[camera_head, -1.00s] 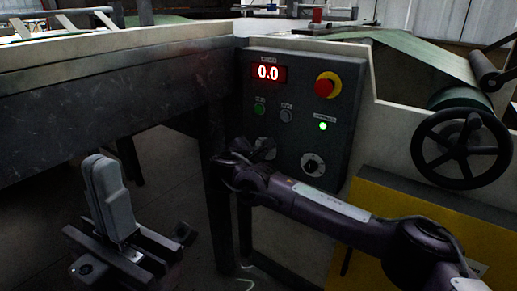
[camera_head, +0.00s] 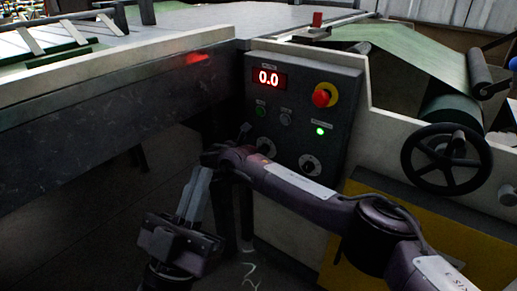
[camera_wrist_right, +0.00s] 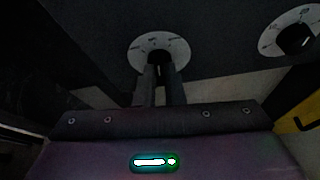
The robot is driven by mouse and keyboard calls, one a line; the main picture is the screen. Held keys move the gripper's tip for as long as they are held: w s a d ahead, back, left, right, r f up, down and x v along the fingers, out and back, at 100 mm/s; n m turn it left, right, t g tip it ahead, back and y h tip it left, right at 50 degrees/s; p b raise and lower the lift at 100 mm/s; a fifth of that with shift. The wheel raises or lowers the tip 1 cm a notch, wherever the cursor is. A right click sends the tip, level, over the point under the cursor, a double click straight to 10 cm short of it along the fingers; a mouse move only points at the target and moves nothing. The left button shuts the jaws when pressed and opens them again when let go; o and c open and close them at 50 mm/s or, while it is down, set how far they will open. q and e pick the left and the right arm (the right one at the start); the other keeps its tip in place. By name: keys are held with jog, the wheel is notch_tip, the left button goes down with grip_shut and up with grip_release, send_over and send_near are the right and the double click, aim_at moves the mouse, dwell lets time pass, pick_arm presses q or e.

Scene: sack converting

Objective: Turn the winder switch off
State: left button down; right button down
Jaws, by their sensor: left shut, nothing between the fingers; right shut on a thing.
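The dark control panel (camera_head: 300,110) carries two rotary switches with round pale dials, a left one (camera_head: 266,147) and a right one (camera_head: 309,164). Their labels are too small to read. My right gripper (camera_wrist_right: 160,72) is shut on the left rotary switch; in the right wrist view its fingers reach the middle of that dial (camera_wrist_right: 178,44) and hide the knob. The right dial (camera_wrist_right: 295,32) is clear of the fingers. In the head view the right gripper is dark and hard to make out. My left gripper (camera_head: 199,178) is shut and empty, pointing up, left of the panel.
The panel has a red display (camera_head: 268,78) reading 0.0, a red emergency button (camera_head: 322,97), and a lit green lamp (camera_head: 320,130). A black handwheel (camera_head: 446,159) and a yellow panel (camera_head: 470,235) stand to the right. A long machine bed (camera_head: 110,110) runs left.

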pick_arm(q)
jog(key=shift+w+d+f+g+y, duration=0.2)
jog(key=shift+w+f+g, duration=0.25)
jog(key=shift+f, duration=0.35)
jog(key=shift+w+d+f+g+y, duration=0.2)
jog(key=shift+w+f+g, duration=0.2)
jog(key=shift+f, duration=0.35)
jog(key=shift+w+d+f+g+y, duration=0.2)
jog(key=shift+w+f+g, duration=0.2)
jog(key=shift+f, duration=0.4)
pick_arm(e)
jog(key=shift+n+g+h, duration=0.3)
jog(key=shift+n+g, duration=0.1)
jog(key=shift+n, duration=0.2)
jog(key=c, duration=1.5)
grip_release()
pick_arm(q)
jog(key=shift+p, duration=0.3)
